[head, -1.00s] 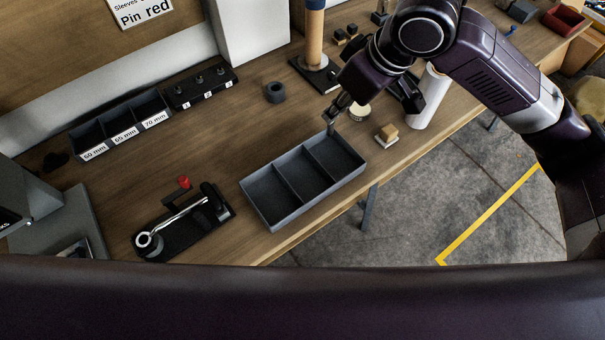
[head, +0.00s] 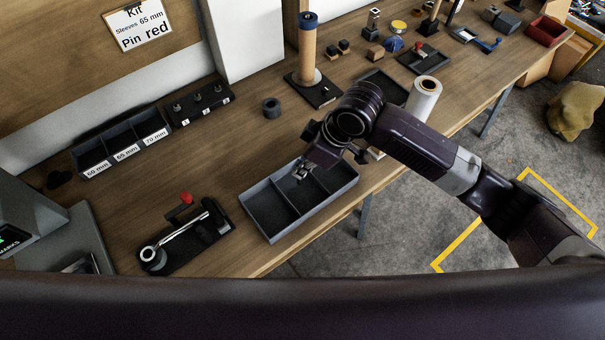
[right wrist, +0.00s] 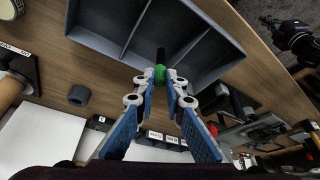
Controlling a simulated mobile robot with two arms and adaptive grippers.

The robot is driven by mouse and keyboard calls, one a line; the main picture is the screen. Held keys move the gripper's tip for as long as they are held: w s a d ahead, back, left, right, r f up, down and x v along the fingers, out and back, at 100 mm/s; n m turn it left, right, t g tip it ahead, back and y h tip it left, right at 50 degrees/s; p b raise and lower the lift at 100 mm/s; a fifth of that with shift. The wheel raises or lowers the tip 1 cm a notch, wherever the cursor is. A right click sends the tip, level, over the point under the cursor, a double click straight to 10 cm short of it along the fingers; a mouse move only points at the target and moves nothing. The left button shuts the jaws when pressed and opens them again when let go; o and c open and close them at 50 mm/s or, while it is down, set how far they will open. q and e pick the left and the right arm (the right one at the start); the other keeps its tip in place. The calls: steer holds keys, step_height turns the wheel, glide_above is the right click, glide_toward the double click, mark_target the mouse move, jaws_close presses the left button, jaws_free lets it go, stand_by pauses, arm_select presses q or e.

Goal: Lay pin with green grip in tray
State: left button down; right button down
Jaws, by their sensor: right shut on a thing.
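My right gripper (head: 303,174) is over the dark grey three-compartment tray (head: 318,209), around its middle compartment. In the right wrist view its fingertips (right wrist: 160,78) are shut on the pin with green grip (right wrist: 162,73). The green part is between the fingertips and a black end points away from the gripper, in front of the tray (right wrist: 203,52). The tray looks empty where I can see into it. In the head view I cannot make out the pin under the gripper. I cannot tell whether the pin touches the tray. My left gripper is not in view.
A black fixture with a lever and red knob (head: 186,198) stands left of the tray. A dark ring (head: 271,107), labelled sleeve bins (head: 125,140) and a post on a black base (head: 308,50) are behind. A white roll (head: 424,95) stands to the right.

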step_height(320, 180, down, 5)
steer(key=shift+r+p, duration=0.1)
steer(key=shift+p, duration=0.25)
steer(key=shift+f, duration=0.3)
steer(key=shift+f, duration=0.1)
steer(key=c, duration=2)
jaws_free()
steer(key=b+v, duration=0.1)
steer(key=v, duration=1.1)
steer(key=shift+b, duration=0.3)
